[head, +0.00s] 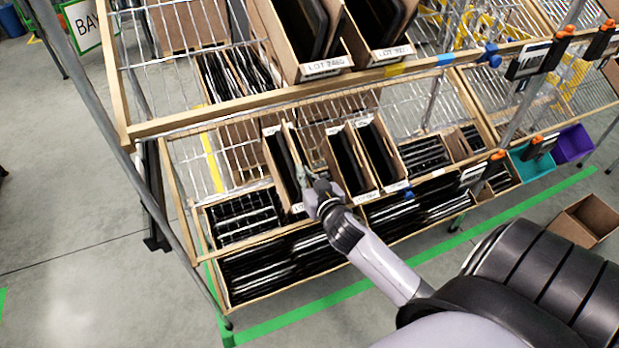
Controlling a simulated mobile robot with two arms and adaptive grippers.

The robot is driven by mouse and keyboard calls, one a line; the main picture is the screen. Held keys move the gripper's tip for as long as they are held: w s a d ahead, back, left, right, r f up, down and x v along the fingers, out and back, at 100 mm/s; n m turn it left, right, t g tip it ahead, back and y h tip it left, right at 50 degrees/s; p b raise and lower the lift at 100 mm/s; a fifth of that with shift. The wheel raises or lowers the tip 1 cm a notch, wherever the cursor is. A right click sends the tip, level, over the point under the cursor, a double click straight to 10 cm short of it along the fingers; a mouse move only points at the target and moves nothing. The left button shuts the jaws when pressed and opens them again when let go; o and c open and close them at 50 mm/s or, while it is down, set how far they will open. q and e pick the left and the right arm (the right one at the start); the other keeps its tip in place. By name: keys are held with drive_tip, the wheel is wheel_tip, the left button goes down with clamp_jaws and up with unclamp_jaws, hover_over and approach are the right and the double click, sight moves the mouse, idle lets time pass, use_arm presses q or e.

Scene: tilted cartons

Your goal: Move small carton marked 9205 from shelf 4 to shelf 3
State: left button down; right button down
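Several small brown cartons with dark contents stand tilted on the middle wire shelf (171,157). One carton (275,160) is at the left of this group, and two more, a middle carton (341,160) and a right carton (378,155), stand right of my gripper. Their white labels are too small to read, so I cannot tell which is 9205. My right gripper (303,178) is at the front right edge of the left carton and covers part of it. Its fingers are too small to tell whether they are open or shut. My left gripper is out of view.
The upper shelf (190,121) holds larger cartons, one (300,45) with a LOT label. Lower bins with dark flat items fill the level below. A teal bin (533,168) and a purple bin (573,145) stand right. Bare wire shows left of the cartons.

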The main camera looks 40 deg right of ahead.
drive_tip(key=w, duration=0.1)
drive_tip(key=w+d, duration=0.1)
drive_tip(key=w, duration=0.1)
drive_tip(key=shift+w+r+b, duration=0.15)
drive_tip(key=shift+w+b, duration=0.05)
drive_tip(key=shift+b, duration=0.1)
drive_tip(key=shift+w+f+b, duration=0.3)
drive_tip(key=shift+f+b, duration=0.4)
drive_tip(key=shift+f, duration=0.25)
drive_tip(key=shift+w+d+f+b, duration=0.1)
drive_tip(key=shift+w+f+b, duration=0.45)
drive_tip(key=shift+f+b, duration=0.3)
drive_tip(key=shift+f, duration=0.1)
drive_tip(key=c, duration=1.7)
unclamp_jaws()
drive_tip(key=shift+f, duration=0.1)
drive_tip(key=shift+s+f, duration=0.1)
drive_tip(key=shift+f, duration=0.05)
drive_tip(key=v, duration=1.2)
drive_tip(key=shift+r, duration=0.25)
